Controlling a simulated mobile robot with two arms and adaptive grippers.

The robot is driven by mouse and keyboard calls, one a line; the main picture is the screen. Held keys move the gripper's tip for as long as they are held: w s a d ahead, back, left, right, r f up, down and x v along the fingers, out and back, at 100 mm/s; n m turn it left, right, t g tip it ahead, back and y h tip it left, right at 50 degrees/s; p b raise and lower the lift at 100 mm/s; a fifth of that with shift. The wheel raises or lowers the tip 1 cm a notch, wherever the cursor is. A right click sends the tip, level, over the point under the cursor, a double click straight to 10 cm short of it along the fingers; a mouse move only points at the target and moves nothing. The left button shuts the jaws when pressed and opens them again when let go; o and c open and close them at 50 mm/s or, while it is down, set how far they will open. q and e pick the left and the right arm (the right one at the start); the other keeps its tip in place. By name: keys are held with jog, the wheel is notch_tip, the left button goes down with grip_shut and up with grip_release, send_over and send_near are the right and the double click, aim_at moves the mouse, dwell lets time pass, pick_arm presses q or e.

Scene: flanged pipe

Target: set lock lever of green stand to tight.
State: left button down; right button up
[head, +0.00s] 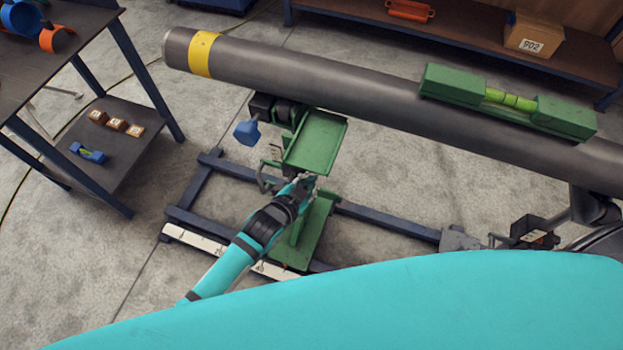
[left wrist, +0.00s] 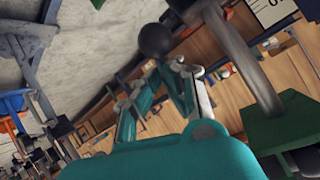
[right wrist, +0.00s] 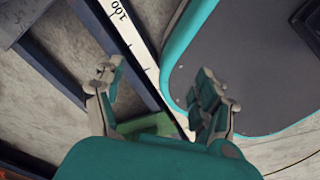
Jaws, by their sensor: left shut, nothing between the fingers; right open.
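The green stand (head: 318,140) is below the pipe in the head view, with a flat green tray on top and a green foot under it. My left gripper (head: 306,182) is at the stand, just below the tray. In the left wrist view, the left gripper (left wrist: 168,65) is shut and empty. A black ball knob (left wrist: 155,40), seemingly the lock lever's, is just beyond its fingertips; I cannot tell whether they touch. The lever's setting is unclear. My right gripper (right wrist: 160,85) is open and empty above the floor frame in the right wrist view.
The grey pipe (head: 330,85) with a yellow band crosses above the stand and carries a green level-like block (head: 508,98). A blue floor frame (head: 385,220) with a white scale strip surrounds the stand's foot. A dark shelf table (head: 120,130) stands left. Bare floor lies between.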

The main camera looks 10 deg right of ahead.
notch_tip(320, 180, down, 8)
jog(key=b, duration=0.8)
jog(key=w+a+f+b, duration=0.1)
jog(key=w+a+b, duration=0.1)
jog(key=w+b, duration=0.75)
pick_arm(q)
notch_tip(320, 180, down, 14)
jog(key=s+a+m+t+h+b, duration=0.1)
jog(key=s+t+h+b, duration=0.1)
jog(key=t+h+b, duration=0.4)
jog(key=shift+a+m+t+h+b, duration=0.3)
jog(key=shift+t+b, duration=0.3)
jog(key=shift+b, duration=1.65)
pick_arm(e)
jog(key=w+a+r+t, duration=0.1)
jog(key=w+r+t, duration=0.1)
jog(key=w+r, duration=0.3)
jog(key=w+a+r+t+y, duration=0.1)
jog(key=w+r+t, duration=0.2)
jog(key=r, duration=1)
jog(key=w+a+r+t, duration=0.1)
jog(key=w+r+t, duration=0.1)
jog(key=w+r, duration=0.7)
jog(key=shift+a+r, duration=0.4)
pick_arm(q)
jog(key=shift+s, duration=0.1)
pick_arm(e)
jog(key=shift+s, duration=0.1)
